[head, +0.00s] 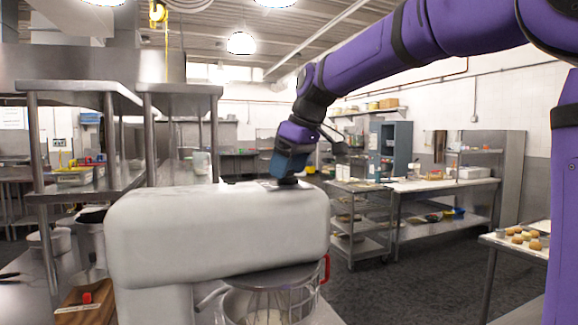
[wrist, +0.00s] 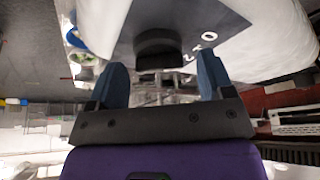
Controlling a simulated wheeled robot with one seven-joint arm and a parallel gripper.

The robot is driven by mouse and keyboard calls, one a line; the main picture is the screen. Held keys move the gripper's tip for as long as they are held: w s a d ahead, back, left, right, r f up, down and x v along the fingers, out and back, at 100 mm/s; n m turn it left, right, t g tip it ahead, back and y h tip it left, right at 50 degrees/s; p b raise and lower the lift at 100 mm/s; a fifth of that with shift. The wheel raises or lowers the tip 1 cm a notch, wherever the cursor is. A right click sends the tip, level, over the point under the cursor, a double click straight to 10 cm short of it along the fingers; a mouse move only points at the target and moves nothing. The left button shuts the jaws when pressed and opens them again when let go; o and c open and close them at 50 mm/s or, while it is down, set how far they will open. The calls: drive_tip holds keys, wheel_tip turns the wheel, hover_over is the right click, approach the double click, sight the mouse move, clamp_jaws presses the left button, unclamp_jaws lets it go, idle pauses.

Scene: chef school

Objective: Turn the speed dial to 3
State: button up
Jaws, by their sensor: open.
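The large white mixer (head: 215,235) fills the lower middle of the head view. In the wrist view, a dark round dial (wrist: 158,42) stands on the grey plate (wrist: 215,14) of the white mixer body (wrist: 275,42). My gripper's two blue fingers (wrist: 162,64) are apart, one to each side of the dial, with no clear contact. White marks show beside the dial, but I cannot read its setting.
A wire bowl guard (head: 280,280) with a red handle (head: 326,268) sits below the mixer head. Steel shelves (head: 85,90) stand at the left. A steel table (head: 440,185) and a tray of buns (head: 520,240) are at the right. Open floor lies between.

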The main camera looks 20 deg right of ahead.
drive_tip(key=c, duration=0.9)
drive_tip(key=shift+m, duration=0.4)
drive_tip(key=m+h, duration=0.1)
drive_tip(key=m, duration=0.2)
drive_tip(key=shift+a+t, duration=0.1)
drive_tip(key=shift+t, duration=0.3)
drive_tip(key=m+h, duration=0.1)
drive_tip(key=m, duration=0.2)
drive_tip(key=shift+m+h, duration=0.4)
drive_tip(key=m, duration=0.2)
drive_tip(key=m+h, duration=0.1)
drive_tip(key=m, duration=0.1)
drive_tip(key=shift+a+h, duration=0.1)
drive_tip(key=shift+h, duration=0.2)
drive_tip(key=shift+m+g+h, duration=0.3)
drive_tip(key=shift+m+h, duration=0.3)
drive_tip(key=shift+m, duration=1.4)
